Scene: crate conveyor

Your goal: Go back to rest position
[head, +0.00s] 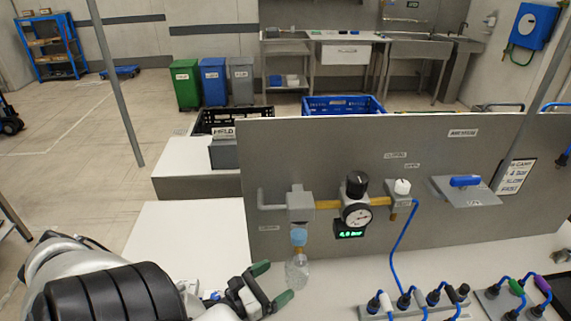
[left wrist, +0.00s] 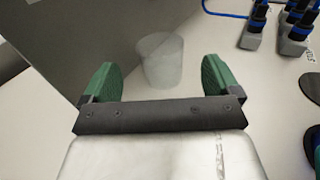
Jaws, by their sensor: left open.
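My left gripper (head: 273,283) is open, low in the middle of the head view, above the white worktop. In the left wrist view its two green fingers (left wrist: 158,78) stand wide apart. A clear cup-shaped bowl (head: 296,273) is just right of the fingertips, below the blue-collared filter unit on the grey panel. In the left wrist view the translucent cup (left wrist: 160,62) shows beyond and between the fingers, with no visible contact. My right gripper is not clearly seen in either view.
Manifolds with blue hoses (head: 415,305) stand at lower right. The white worktop (head: 185,240) left of the panel is clear. Crates stand behind.

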